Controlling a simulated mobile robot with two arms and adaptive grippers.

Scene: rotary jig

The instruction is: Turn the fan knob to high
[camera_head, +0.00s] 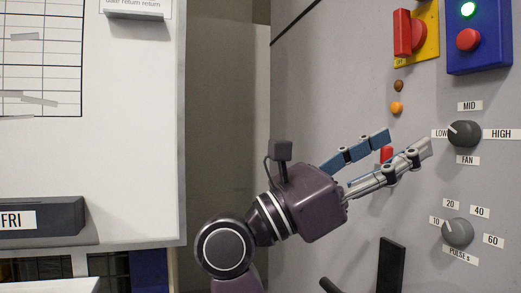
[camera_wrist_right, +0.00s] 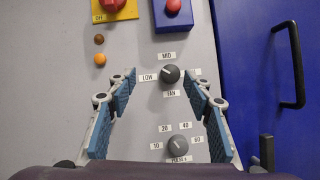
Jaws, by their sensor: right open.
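The fan knob (camera_head: 463,133) is a dark grey round knob on the grey panel, with labels LOW at its left, MID above and HIGH (camera_head: 501,134) at its right. Its white pointer line points to the left and slightly up, on the LOW side. My right gripper (camera_head: 408,141) is open and empty, just left of the knob in the head view. In the wrist view the fan knob (camera_wrist_right: 172,73) shows between the fingertips of my right gripper (camera_wrist_right: 160,75), apparently untouched. The HIGH label is mostly hidden there by a finger. My left gripper is not in view.
The pulse knob (camera_head: 458,232) sits below the fan knob. Above are a red switch on a yellow plate (camera_head: 430,40) and a blue box (camera_head: 479,58) with a red button and lit green lamp. A black handle (camera_head: 391,265) stands low on the panel. A whiteboard (camera_head: 130,130) is at left.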

